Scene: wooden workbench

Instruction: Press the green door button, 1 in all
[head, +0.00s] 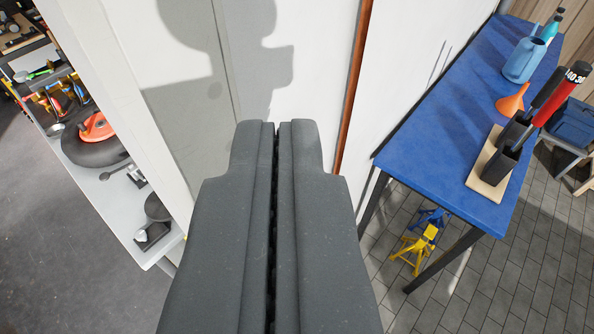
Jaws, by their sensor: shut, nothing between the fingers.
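My gripper (277,128) fills the lower middle of the head view, with its two dark grey fingers shut against each other and nothing between them. Its tips point at a pale wall (320,50). A grey shadow falls on the wall beyond the tips. I see no green door button in this view; the gripper covers part of the wall, so I cannot tell whether one is behind it.
A blue-topped table (440,130) stands at the right with a watering can (525,60), an orange funnel (512,101) and a wooden-based holder (490,190). Yellow jack stand (415,248) is under it. Shelves (115,205) with tools stand at the left. A brown vertical strip (354,85) runs along the wall.

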